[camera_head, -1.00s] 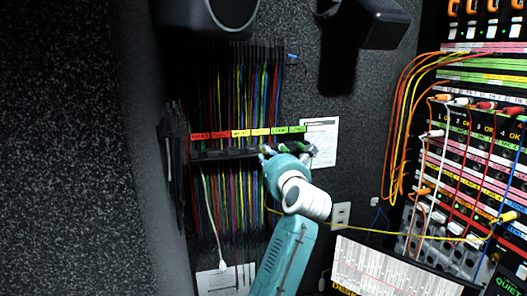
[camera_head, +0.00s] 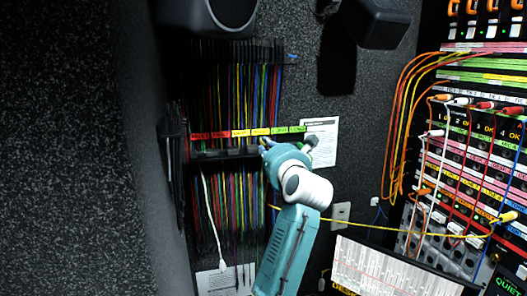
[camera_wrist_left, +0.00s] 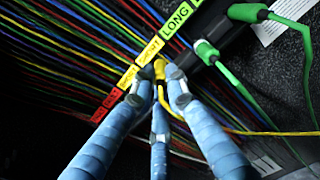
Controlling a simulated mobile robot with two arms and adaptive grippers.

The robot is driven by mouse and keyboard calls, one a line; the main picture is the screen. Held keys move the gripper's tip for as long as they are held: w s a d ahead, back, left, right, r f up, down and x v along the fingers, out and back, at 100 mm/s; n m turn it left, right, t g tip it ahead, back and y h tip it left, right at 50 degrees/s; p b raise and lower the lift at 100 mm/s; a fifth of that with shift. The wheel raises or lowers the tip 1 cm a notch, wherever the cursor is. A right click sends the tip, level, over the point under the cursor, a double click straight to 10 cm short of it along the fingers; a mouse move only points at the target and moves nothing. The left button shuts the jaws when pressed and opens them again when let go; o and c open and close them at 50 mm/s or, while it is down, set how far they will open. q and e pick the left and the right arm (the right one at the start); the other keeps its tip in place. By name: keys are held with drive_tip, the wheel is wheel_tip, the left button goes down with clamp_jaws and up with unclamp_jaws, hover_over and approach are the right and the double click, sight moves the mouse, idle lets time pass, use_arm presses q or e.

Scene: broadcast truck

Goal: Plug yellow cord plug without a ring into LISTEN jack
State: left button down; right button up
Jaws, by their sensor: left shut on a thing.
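My left gripper (camera_head: 289,147) is at the cord rack's label strip in the head view. In the left wrist view its fingers (camera_wrist_left: 156,84) are shut on a yellow plug (camera_wrist_left: 160,70), beside the yellow SHORT label. A yellow cord (camera_wrist_left: 250,132) leads away from this plug to the right. In the head view the yellow cord (camera_head: 390,232) crosses to the jack panel, where a yellow plug (camera_head: 508,216) is seen at its right end. I cannot tell there whether either plug has a ring. The LISTEN jack's label is not readable. My right gripper is not in view.
The rack's label strip (camera_head: 222,134) has red, yellow and green labels above many hanging cords. Green plugs (camera_wrist_left: 206,52) stand close to my fingers. The jack panel (camera_head: 470,180) is at right, crowded with cords. A white printed board (camera_head: 380,270) is in front.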

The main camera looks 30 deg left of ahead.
use_arm(q)
drive_tip(key=shift+s+d, duration=0.1)
drive_tip(key=shift+d, duration=0.05)
drive_tip(key=shift+v, duration=1.4)
drive_tip(key=shift+f, duration=0.1)
